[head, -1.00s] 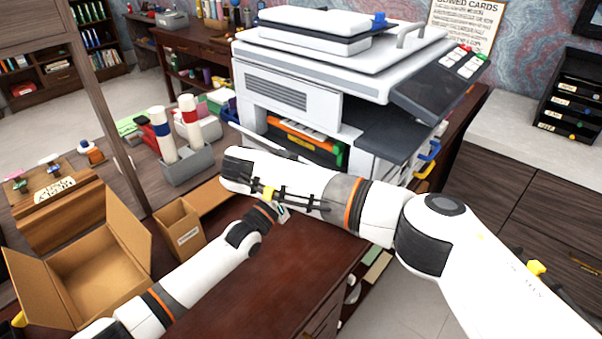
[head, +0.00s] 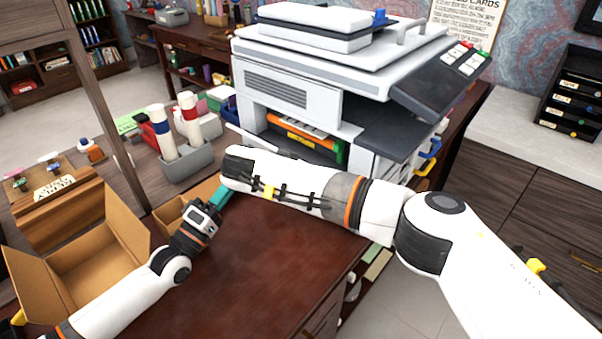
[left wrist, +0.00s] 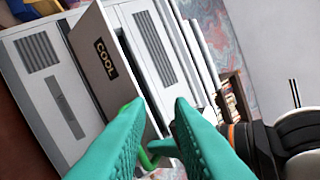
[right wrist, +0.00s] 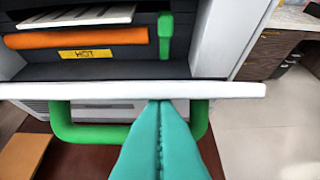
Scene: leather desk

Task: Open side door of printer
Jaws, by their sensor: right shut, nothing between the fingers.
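The white printer (head: 290,90) stands on the desk with its side bay exposed, showing an orange roller (head: 308,141). The side door (right wrist: 235,91) stands partly open and is seen nearly edge-on in the right wrist view, with a green loop handle (right wrist: 70,128) on its outer side. My right gripper (right wrist: 161,108) is shut and empty, its tips at the door's top edge within the handle's width; my arm hides it in the head view. My left gripper (head: 222,197) is open and empty over the desk, left of the right arm. The left wrist view shows a panel labelled COOL (left wrist: 92,28) beyond its fingers (left wrist: 156,103).
An open cardboard box (head: 85,270) and a smaller box (head: 172,212) stand at the left. A grey holder with rolled tubes (head: 188,162) is left of the printer. The front of the red-brown desk (head: 265,270) is clear.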

